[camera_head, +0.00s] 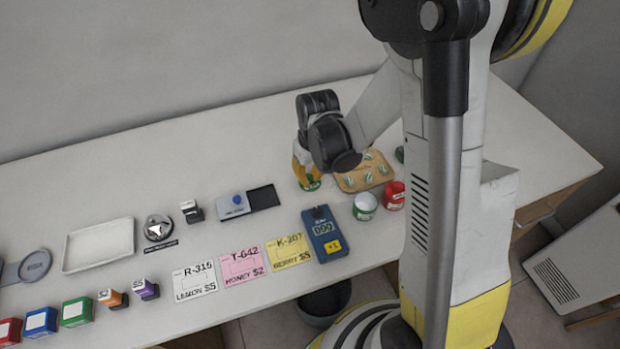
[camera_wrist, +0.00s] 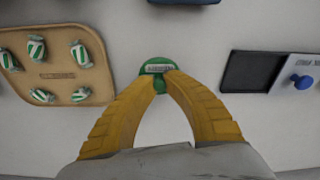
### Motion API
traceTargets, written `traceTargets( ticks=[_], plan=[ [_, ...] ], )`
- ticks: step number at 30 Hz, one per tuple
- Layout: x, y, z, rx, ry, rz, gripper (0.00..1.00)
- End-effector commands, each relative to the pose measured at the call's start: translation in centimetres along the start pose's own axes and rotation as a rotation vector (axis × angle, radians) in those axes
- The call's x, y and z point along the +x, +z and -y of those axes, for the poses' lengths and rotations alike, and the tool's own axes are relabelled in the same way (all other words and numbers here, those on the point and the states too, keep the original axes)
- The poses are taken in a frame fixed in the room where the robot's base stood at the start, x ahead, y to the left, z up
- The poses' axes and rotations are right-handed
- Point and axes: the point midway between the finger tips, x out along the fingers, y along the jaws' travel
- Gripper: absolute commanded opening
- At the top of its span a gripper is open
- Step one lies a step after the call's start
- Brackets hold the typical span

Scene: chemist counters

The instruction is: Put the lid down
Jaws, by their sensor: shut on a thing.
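My gripper (camera_head: 305,172) points down at the counter, left of the wooden tray. In the wrist view its yellow fingers (camera_wrist: 158,80) meet at the tips on a round green lid (camera_wrist: 157,65) with a small pale label. In the head view a bit of green (camera_head: 311,186) shows below the fingers. The lid is at or close to the white counter top (camera_head: 200,172); I cannot tell whether it touches. An open green-and-white pot (camera_head: 366,207) stands in front, to the right, beside a red pot (camera_head: 394,196).
The wooden tray (camera_wrist: 60,75) holds several green-and-white striped sweets. Counter behind is clear.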

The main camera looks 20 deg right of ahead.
Motion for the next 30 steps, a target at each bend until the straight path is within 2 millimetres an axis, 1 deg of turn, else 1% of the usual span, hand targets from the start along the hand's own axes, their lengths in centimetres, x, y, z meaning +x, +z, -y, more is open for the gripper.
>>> traceTargets(
  ticks=[4, 8, 9, 10, 11, 19, 22, 26, 30],
  plan=[
    [-0.1, 0.0, 0.0, 0.000, 0.000, 0.000, 0.00],
    [0.3, 0.1, 0.0, 0.000, 0.000, 0.000, 0.00],
    [0.2, 0.0, 0.0, 0.000, 0.000, 0.000, 0.21],
    [0.2, 0.0, 0.0, 0.000, 0.000, 0.000, 0.30],
    [0.2, 0.0, 0.0, 0.000, 0.000, 0.000, 0.33],
    [0.1, 0.0, 0.0, 0.000, 0.000, 0.000, 0.33],
    [-0.4, 0.0, 0.0, 0.000, 0.000, 0.000, 0.33],
    [-2.5, 0.0, 0.0, 0.000, 0.000, 0.000, 0.33],
    [-5.9, 0.0, 0.0, 0.000, 0.000, 0.000, 0.33]
  ],
)
